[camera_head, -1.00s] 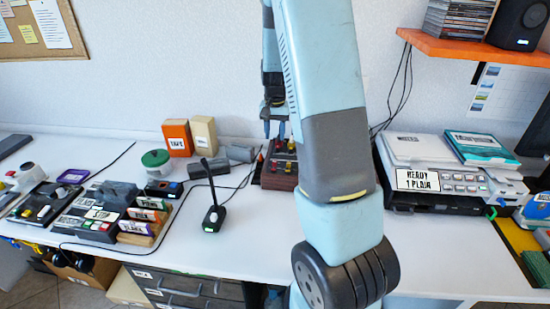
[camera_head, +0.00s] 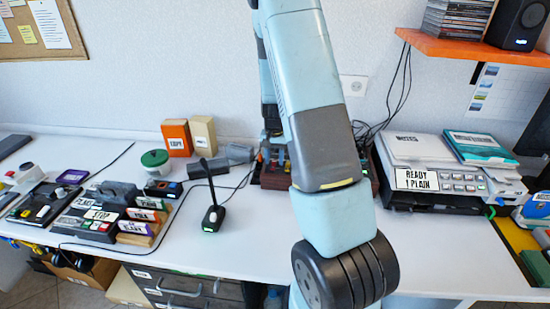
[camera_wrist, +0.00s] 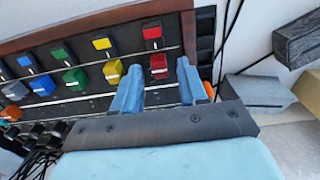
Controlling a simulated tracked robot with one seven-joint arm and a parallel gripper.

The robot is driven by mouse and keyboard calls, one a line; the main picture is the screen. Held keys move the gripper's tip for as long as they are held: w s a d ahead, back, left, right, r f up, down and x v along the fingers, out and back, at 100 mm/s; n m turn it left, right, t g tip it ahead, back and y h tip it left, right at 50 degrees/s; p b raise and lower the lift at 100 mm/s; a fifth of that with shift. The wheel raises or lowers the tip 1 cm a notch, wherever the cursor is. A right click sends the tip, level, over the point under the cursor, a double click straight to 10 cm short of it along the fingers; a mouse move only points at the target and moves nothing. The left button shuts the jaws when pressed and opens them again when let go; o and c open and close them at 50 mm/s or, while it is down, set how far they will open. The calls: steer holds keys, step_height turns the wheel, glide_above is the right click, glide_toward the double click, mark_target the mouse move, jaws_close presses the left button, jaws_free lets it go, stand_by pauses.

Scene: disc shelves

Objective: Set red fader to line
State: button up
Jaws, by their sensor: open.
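The fader panel (camera_wrist: 85,68) is dark with a brown wooden edge and two rows of coloured caps. A red cap (camera_wrist: 159,66) in the nearer row lies just ahead of my gripper's blue fingers. Another red cap (camera_wrist: 152,33) sits behind it in the farther row. A thin white line (camera_wrist: 178,47) crosses the panel between the rows. My gripper (camera_wrist: 157,78) is open, with its fingertips to either side of the nearer red cap; I cannot tell if they touch it. In the head view the panel (camera_head: 272,181) is partly hidden by my arm.
A yellow cap (camera_wrist: 112,68) sits close by the left finger. Grey blocks (camera_wrist: 255,90) lie right of the panel. In the head view a black microphone (camera_head: 213,205) stands to the left and a labelled machine (camera_head: 440,180) to the right.

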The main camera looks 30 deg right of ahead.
jaws_close()
stand_by(0.6)
